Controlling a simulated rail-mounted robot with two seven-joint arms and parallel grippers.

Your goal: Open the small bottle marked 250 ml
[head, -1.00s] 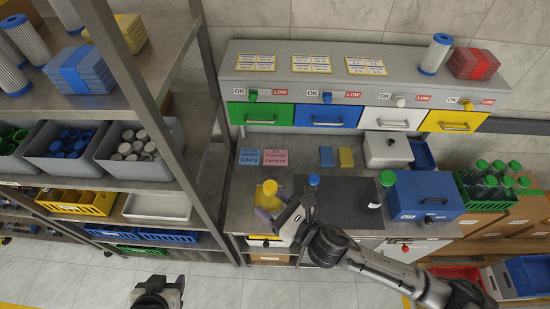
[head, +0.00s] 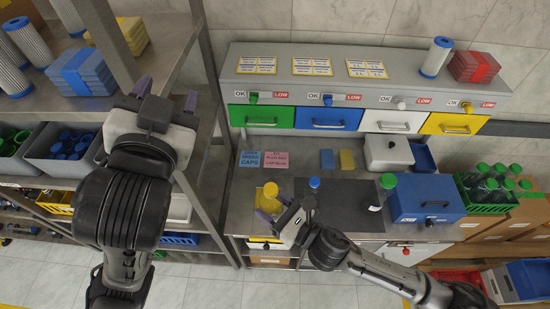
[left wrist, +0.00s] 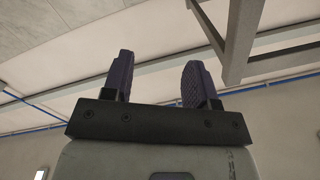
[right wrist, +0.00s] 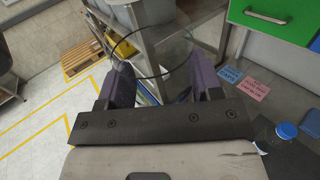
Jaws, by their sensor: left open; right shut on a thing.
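In the right wrist view a clear, see-through shape (right wrist: 160,58) shows between the fingers. A small blue-capped bottle (head: 314,184) stands on the dark mat just right of that gripper; its blue cap also shows in the right wrist view (right wrist: 287,131). A green-capped bottle (head: 386,183) stands at the mat's right end. No 250 ml mark is readable. My left gripper (head: 166,97) is open and empty, raised before the shelf; its wrist view shows the ceiling.
A blue box (head: 426,197) and a green crate (head: 487,203) of green-capped bottles stand to the right. Grey bins of caps (head: 62,152) sit on the left shelf, whose upright (head: 218,70) is near my left gripper. The dark mat (head: 345,203) has free room.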

